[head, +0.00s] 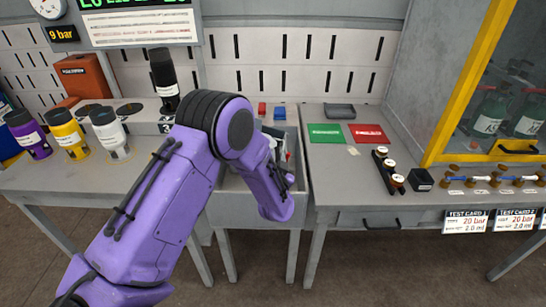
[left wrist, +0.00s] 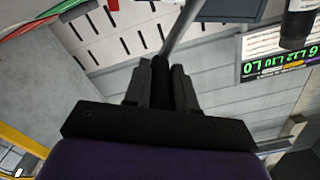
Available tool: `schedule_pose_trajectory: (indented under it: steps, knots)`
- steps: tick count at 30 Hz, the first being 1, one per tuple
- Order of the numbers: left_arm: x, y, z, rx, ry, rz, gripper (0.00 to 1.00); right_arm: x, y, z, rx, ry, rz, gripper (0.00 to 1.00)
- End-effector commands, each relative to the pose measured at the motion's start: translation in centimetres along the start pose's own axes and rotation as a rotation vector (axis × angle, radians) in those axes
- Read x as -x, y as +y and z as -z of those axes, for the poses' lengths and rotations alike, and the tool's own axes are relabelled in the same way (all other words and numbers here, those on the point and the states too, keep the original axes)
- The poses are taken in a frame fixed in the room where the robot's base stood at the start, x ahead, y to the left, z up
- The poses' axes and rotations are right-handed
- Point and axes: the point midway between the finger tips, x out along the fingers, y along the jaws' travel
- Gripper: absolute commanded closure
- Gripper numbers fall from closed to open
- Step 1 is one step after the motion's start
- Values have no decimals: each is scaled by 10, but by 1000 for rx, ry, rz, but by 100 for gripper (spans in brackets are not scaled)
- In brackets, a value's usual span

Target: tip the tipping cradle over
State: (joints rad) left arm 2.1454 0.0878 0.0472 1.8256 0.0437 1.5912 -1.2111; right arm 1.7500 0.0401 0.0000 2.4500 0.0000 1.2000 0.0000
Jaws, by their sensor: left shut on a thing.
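My left arm comes in from the left in the head view, and its purple forearm hides its gripper. In the left wrist view my left gripper (left wrist: 163,75) has its dark fingers close together, shut on a thin grey bar (left wrist: 182,32) that runs up and to the right. I cannot make out the tipping cradle for certain; the arm covers the middle of the bench. A black cylinder with a white label (head: 163,75) stands upright on a grey block behind the elbow. My right gripper is not in view.
Purple (head: 28,135), yellow (head: 67,134) and white (head: 110,133) bottles stand on the left bench. On the right table are a green card (head: 326,134), a red card (head: 369,133) and a black rack (head: 388,170). A yellow-framed cabinet (head: 465,85) stands at right.

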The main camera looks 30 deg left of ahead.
Motion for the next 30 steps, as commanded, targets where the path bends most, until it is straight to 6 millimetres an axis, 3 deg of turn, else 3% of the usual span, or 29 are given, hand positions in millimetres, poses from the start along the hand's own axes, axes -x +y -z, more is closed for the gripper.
schedule_pose_trajectory:
  steps: [12,30]
  knots:
    - [1,23,-10,-194,0,-5,100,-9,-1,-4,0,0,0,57]
    - [1,34,-17,-314,-2,-4,100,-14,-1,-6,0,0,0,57]
